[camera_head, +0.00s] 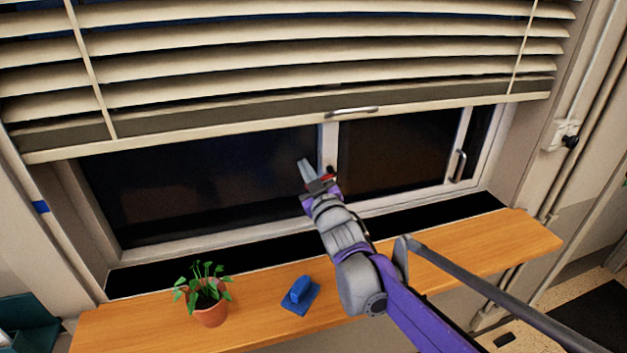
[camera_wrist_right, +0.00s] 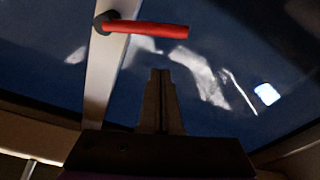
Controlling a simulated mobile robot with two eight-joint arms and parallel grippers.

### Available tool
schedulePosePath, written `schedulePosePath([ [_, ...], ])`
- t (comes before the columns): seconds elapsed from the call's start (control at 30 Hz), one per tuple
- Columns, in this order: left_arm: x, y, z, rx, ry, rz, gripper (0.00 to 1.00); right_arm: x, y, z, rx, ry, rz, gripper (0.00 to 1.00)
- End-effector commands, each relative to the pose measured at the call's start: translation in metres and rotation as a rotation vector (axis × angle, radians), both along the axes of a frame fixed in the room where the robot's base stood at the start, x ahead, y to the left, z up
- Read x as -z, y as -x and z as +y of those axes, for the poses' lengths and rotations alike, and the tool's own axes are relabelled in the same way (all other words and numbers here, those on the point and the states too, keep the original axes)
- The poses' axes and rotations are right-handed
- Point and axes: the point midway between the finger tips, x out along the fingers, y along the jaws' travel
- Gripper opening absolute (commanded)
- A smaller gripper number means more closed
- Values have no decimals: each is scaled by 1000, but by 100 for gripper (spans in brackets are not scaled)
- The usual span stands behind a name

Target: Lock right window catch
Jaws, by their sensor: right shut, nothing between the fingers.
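The window catch is a red lever on a dark round pivot, mounted on the white upright bar between the panes. In the right wrist view, the red lever (camera_wrist_right: 155,29) lies nearly level and points right from its pivot (camera_wrist_right: 104,22). In the head view, a red part (camera_head: 320,184) shows by my right gripper, partly hidden by it. My right gripper (camera_head: 305,166) is shut and empty, pointing up in front of the glass beside the upright bar. In the wrist view its fingertips (camera_wrist_right: 161,74) are below the lever, with a visible gap. My left gripper is out of view.
A wooden sill (camera_head: 450,262) runs below the window. It carries a potted plant (camera_head: 210,308) and a blue object (camera_head: 300,296). A half-lowered blind (camera_head: 220,125) hangs above, with a handle on its bottom rail. A metal pull handle (camera_head: 458,165) is on the right window frame.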

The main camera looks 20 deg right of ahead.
Motion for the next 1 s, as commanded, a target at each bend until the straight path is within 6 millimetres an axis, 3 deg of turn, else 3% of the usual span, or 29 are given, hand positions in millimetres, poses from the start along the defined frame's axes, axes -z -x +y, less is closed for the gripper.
schedulePosePath([
  [0.1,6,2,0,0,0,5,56,22,7,-8,3,0,2,0],
  [0.3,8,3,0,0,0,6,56,35,10,-14,2,1,1,0],
  [1.0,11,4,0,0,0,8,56,39,11,-13,1,46,0,0],
])
